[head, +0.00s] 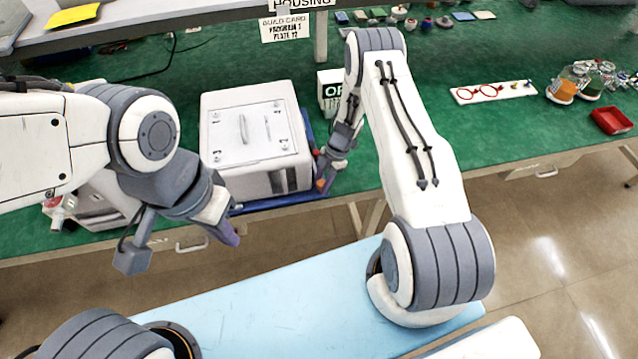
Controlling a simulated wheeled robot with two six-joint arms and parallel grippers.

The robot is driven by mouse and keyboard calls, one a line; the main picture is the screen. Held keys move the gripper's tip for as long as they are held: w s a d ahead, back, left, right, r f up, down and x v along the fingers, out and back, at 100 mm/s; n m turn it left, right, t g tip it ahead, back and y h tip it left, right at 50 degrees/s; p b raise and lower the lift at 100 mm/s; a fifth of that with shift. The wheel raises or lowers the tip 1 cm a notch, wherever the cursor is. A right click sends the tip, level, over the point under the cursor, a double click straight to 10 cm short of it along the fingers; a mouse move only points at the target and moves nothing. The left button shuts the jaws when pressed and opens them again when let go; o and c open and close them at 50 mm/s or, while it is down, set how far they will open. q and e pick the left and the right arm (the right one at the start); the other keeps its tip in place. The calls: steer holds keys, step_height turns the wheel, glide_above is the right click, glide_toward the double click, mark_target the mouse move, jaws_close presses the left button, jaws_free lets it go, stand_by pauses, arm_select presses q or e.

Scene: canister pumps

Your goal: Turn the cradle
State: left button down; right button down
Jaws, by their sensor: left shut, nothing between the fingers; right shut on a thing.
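The blue cradle (290,203) lies on the green bench top, its rim showing along the front and right side of a white box-shaped housing (250,125) that sits in it. The housing has a lid with a handle and a dark slotted opening at its front right. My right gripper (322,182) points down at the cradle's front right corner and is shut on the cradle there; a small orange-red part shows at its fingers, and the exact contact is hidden. My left gripper (230,235) is shut and empty, in front of the bench edge, left of and nearer than the cradle.
To the right lie a white board with red rings (492,93), several small coloured parts and a red tray (611,120). A pale machine (98,208) is partly behind my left arm. Green bench behind the housing is mostly clear.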

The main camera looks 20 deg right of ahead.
steer(key=shift+w+d+r, duration=0.15)
steer(key=shift+w+d, duration=0.05)
steer(key=shift+w, duration=0.15)
steer(key=c, duration=0.8)
jaws_free()
steer(key=shift+c, duration=0.2)
steer(key=shift+d+r, duration=0.1)
steer(key=shift+r, duration=0.1)
steer(key=s+b+v, duration=0.1)
steer(key=b+v, duration=0.2)
steer(key=v, duration=0.6)
steer(key=shift+w+r, duration=0.35)
steer(key=shift+r, duration=0.1)
